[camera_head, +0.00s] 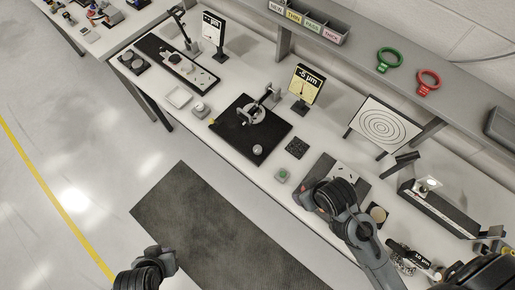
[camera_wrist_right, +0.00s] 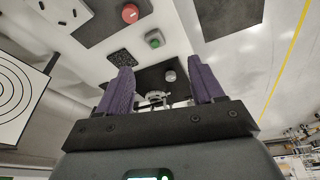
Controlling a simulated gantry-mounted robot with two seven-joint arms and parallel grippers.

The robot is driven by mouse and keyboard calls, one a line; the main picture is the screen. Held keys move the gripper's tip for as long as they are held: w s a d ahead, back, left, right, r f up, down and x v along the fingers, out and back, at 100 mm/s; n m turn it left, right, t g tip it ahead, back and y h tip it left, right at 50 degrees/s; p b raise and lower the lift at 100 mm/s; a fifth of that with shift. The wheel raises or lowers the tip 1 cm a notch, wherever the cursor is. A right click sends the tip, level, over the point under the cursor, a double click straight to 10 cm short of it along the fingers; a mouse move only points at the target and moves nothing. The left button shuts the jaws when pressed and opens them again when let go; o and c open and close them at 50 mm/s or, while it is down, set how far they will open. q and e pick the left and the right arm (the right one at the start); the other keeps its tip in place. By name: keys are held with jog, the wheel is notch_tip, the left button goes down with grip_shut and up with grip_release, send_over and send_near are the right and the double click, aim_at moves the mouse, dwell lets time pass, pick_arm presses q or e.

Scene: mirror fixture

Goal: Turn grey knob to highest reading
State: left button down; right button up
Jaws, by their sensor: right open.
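The grey knob (camera_head: 258,150) sits near the front corner of a black plate (camera_head: 232,137) that carries a metal fixture (camera_head: 254,112). A display (camera_head: 305,86) behind the plate reads -5 µm. My right gripper (camera_head: 314,192) is over the bench, to the right of the knob and apart from it. In the right wrist view its purple fingers (camera_wrist_right: 160,68) are spread and empty. The knob (camera_wrist_right: 170,76) shows beyond them, between the fingertips in the picture. My left gripper (camera_head: 160,254) is low at the bottom left, over the floor; its fingers cannot be made out.
A green button box (camera_head: 282,175) and a dark textured square (camera_head: 296,147) lie between the right gripper and the plate. A red button (camera_wrist_right: 130,13) shows in the wrist view. A target board (camera_head: 383,125) stands behind the right arm. A dark mat (camera_head: 210,225) covers the floor.

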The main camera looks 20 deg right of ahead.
jog(key=w+a+f+n+g+b, duration=0.1)
jog(key=w+f+n+b, duration=0.3)
jog(key=w+f, duration=0.7)
jog(key=n+g+b, duration=0.2)
jog(key=n+b, duration=0.3)
jog(key=b, duration=0.1)
send_over(257, 149)
notch_tip(257, 149, down, 9)
jog(key=shift+d, duration=0.1)
jog(key=shift+f, duration=0.75)
jog(key=c, duration=1.1)
jog(key=shift+o, duration=0.2)
